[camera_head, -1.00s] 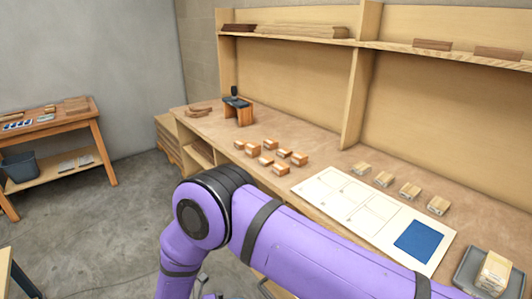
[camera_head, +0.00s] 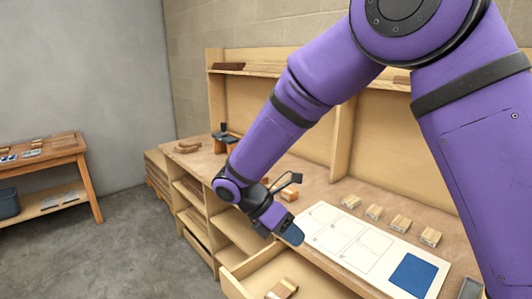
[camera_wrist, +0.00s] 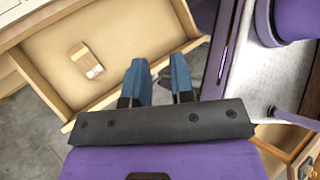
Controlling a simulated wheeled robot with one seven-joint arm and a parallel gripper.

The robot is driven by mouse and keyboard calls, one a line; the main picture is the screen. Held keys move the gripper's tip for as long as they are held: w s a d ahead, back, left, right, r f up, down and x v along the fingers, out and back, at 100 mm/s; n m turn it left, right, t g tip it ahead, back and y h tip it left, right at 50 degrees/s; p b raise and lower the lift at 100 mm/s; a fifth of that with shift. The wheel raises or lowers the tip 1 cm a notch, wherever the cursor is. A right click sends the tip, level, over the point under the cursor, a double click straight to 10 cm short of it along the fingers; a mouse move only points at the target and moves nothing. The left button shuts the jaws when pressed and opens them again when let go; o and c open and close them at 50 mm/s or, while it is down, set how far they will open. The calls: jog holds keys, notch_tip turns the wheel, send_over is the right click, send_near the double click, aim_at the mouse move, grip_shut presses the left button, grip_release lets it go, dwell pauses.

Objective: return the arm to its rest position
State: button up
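My purple arm arches across the head view from the right edge. My gripper (camera_head: 288,233) points down and right near the bench's front edge, above an open drawer (camera_head: 237,287). In the wrist view, the two blue fingers of my gripper (camera_wrist: 160,72) stand apart with nothing between them. A small wooden block (camera_head: 283,288) lies in the open drawer, apart from the fingers. The same block, with a pale band, shows in the wrist view (camera_wrist: 85,60).
A white board (camera_head: 345,238) with a blue square lies on the bench beside my gripper. Several small blocks (camera_head: 401,223) stand behind it. A shelf unit (camera_head: 285,67) rises at the back. A side table (camera_head: 45,155) stands far left, with open floor between.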

jog(key=s+d+r+m+y, duration=0.3)
jog(key=d+r+m, duration=0.3)
jog(key=d+r, duration=0.15)
jog(key=s+d+r+m+y, duration=0.25)
jog(key=d+r+m, duration=0.25)
jog(key=d+r, duration=0.25)
jog(key=s+d+r+m+t+y, duration=0.1)
jog(key=s+d+r+m+t, duration=0.1)
jog(key=s+d+m, duration=0.3)
jog(key=s+d+r+m+t+y, duration=0.2)
jog(key=s+d+m+t, duration=0.2)
jog(key=s+m, duration=0.3)
jog(key=shift+s+d+r+m+t, duration=0.3)
jog(key=shift+s+d+r+m, duration=0.1)
jog(key=shift+s, duration=0.75)
